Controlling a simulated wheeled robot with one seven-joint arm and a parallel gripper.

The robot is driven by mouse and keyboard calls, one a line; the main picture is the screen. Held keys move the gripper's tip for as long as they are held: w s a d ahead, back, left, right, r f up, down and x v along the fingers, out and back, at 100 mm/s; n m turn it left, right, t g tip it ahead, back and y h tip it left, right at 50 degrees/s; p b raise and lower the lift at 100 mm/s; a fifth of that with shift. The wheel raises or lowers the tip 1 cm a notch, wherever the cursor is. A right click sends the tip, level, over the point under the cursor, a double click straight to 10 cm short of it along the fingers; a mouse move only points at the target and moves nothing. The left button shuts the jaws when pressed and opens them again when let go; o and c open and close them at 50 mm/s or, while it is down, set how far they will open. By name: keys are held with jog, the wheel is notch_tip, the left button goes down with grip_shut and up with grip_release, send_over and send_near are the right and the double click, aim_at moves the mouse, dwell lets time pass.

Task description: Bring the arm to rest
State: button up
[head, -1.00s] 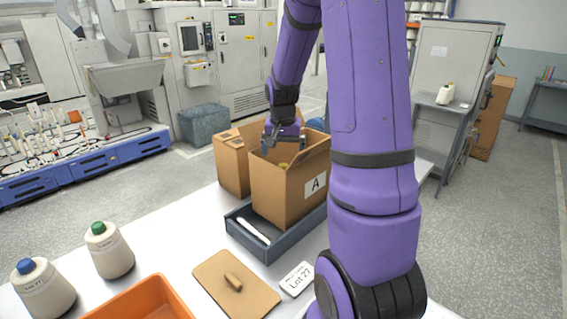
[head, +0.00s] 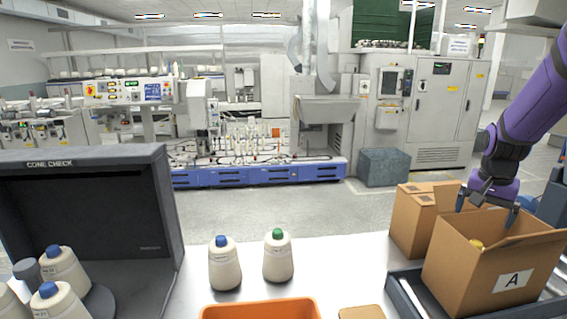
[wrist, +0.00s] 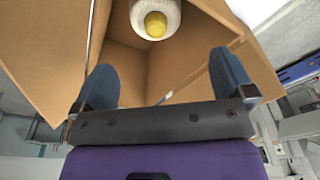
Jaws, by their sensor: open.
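My gripper (head: 487,203) is open at the mouth of the cardboard box marked A (head: 463,268). In the wrist view my gripper (wrist: 160,85) has its two blue-grey fingers wide apart with nothing between them. A cone with a yellow top (wrist: 155,24) is inside the box, beyond the fingertips and apart from them. Only a little of its yellow top shows in the head view (head: 476,244). My purple arm comes in from the right edge of the head view.
Box A sits in a dark tray (head: 404,298), beside another cardboard box (head: 408,230). Cones with a blue top (head: 224,264) and a green top (head: 278,257) stand on the white table behind an orange bin (head: 262,309). A dark cone check booth (head: 88,160) holds several cones at left.

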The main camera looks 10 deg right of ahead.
jog(key=s+a+r+n+t, duration=0.1)
jog(key=s+a+r+n, duration=0.25)
jog(key=a+r, duration=0.3)
jog(key=s+a+r+n+t, duration=0.1)
jog(key=s+a+r+n, duration=0.1)
jog(key=s+a+r, duration=0.45)
jog(key=s+a+n+t+y, duration=0.1)
jog(key=s+a+n, duration=0.3)
jog(key=s+a, duration=0.5)
jog(key=shift+s+a+r+n+t, duration=0.15)
jog(key=shift+a+r+n+t, duration=0.25)
jog(key=shift+a+t, duration=0.25)
